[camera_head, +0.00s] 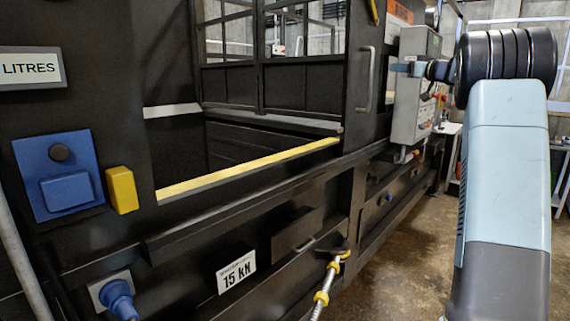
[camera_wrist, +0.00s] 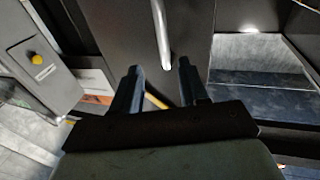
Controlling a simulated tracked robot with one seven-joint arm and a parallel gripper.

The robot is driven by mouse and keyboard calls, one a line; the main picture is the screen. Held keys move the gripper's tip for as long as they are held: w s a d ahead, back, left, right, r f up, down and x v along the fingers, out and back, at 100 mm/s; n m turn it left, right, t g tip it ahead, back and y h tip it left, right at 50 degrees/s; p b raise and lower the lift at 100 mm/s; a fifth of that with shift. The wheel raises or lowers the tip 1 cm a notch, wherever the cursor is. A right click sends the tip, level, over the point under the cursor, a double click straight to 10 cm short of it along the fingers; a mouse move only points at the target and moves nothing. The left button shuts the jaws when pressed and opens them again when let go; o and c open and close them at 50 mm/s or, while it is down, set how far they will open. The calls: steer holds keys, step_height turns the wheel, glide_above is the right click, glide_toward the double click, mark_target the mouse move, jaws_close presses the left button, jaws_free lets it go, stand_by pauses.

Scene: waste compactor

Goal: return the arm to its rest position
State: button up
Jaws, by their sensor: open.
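My arm (camera_head: 505,180) rises along the right side of the head view, bent at a dark ribbed joint near the top. Its far end reaches left in front of the grey control box, where the gripper is too small and overlapped to make out clearly. In the wrist view my gripper (camera_wrist: 160,68) is open, with its two dark fingers apart and nothing held between them. The lower end of a metal door handle (camera_wrist: 162,35) appears between and beyond the fingertips; the gap to it cannot be judged.
The black compactor fills the left and middle, with a vertical door handle (camera_head: 366,80) and a yellow-edged opening (camera_head: 250,168). A grey control box (camera_head: 414,90) stands close to my arm's end; a grey panel (camera_wrist: 40,75) shows in the wrist view. Floor (camera_head: 395,240) is clear between machine and arm.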

steer(key=s+a+r+m+t+h, duration=0.3)
steer(key=s+r+m+t+h, duration=0.1)
steer(key=s+r+h, duration=0.2)
steer(key=s+a+f+m+g+h, duration=0.2)
steer(key=s+m+h, duration=0.3)
steer(key=s, duration=0.5)
steer(key=s+a+f+n+g, duration=0.1)
steer(key=s+a+f+g, duration=0.3)
steer(key=s+f, duration=0.6)
steer(key=s+a+f+n+g+y, duration=0.1)
steer(key=s+a+f+g, duration=0.3)
steer(key=s, duration=1.2)
steer(key=s+a+f+n+g, duration=0.1)
steer(key=s+a+f+g, duration=0.3)
steer(key=s+a+f, duration=0.6)
steer(key=s+f, duration=0.3)
steer(key=f, duration=0.5)
steer(key=shift+s+g+y, duration=0.35)
steer(key=shift+g+y, duration=0.05)
steer(key=shift+o, duration=0.4)
